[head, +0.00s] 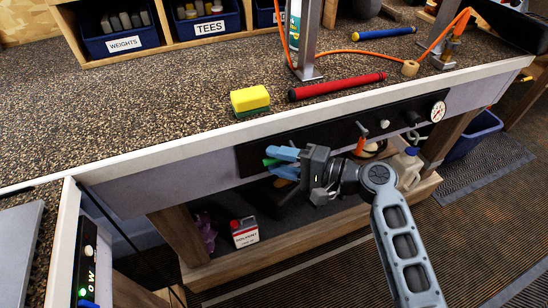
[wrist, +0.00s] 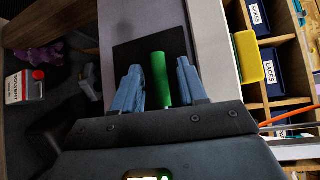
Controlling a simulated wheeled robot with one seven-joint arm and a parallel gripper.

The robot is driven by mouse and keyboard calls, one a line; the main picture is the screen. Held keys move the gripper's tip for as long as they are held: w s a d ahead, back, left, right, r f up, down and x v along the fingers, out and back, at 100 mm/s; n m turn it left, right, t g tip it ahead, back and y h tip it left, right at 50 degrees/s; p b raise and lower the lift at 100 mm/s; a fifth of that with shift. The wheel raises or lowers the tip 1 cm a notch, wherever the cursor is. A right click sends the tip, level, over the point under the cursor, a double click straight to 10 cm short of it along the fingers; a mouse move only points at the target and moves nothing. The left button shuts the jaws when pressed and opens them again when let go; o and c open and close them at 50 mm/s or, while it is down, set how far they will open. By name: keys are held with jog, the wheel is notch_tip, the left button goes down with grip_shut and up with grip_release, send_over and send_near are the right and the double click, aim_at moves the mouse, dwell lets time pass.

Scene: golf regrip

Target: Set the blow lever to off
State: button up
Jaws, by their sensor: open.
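A black panel (head: 245,158) is fixed to the bench's front face. A green lever handle (head: 271,162) sticks out at its left part; no label on it is readable. My gripper (head: 276,163) is open, its blue fingers around the green handle. In the wrist view the green handle (wrist: 160,78) stands between the two fingers, with a small visible gap on each side. An orange lever (head: 361,140) hangs further right on the same panel. I cannot tell from any label which lever is the blow lever.
A pressure gauge (head: 438,111) and knobs sit at the panel's right end. A yellow sponge (head: 250,100) and red grip (head: 338,87) lie on the bench top (head: 150,115). A solvent can (head: 244,232) and white jug (head: 408,168) stand on the shelf below.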

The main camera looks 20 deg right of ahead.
jog(key=shift+w+a+f, duration=0.1)
jog(key=shift+w+a, duration=0.4)
jog(key=shift+c, duration=0.4)
grip_shut()
